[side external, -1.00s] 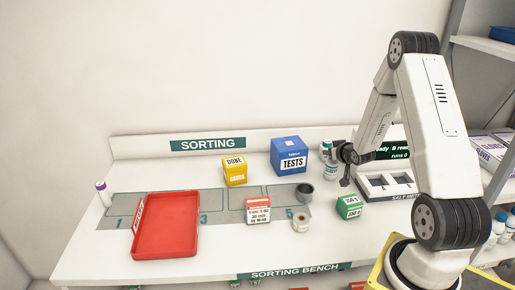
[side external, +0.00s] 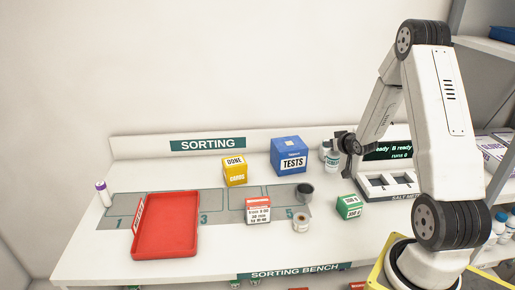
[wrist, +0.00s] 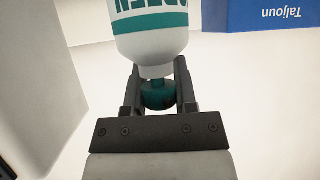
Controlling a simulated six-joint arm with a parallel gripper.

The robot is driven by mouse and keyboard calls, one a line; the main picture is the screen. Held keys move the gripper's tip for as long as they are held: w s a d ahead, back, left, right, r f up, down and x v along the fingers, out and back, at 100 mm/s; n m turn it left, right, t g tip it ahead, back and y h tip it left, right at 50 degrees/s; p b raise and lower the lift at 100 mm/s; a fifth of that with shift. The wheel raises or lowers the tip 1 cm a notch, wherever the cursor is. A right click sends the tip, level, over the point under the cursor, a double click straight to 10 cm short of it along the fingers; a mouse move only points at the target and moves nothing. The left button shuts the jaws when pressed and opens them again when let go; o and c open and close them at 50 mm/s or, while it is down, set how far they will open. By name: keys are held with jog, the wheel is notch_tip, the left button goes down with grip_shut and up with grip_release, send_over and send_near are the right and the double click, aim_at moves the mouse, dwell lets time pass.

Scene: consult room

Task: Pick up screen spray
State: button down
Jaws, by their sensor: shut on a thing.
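The screen spray (wrist: 150,42) is a white bottle with a teal band, partial lettering and a teal cap. My gripper (wrist: 158,78) is shut on its cap end in the wrist view, with a finger on each side. In the side view the spray (side external: 332,161) is at the back of the bench, just right of the blue TESTS box. My gripper (side external: 338,139) is at its top, and the finger contact is too small to make out there. I cannot tell whether the bottle is clear of the bench.
Another bottle (side external: 325,148) stands close behind the spray. The blue TESTS box (side external: 287,145) is to the left and a white tray unit (side external: 388,184) to the right. A red tray (side external: 165,250) is farther left.

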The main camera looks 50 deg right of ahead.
jog(key=shift+r, duration=3.3)
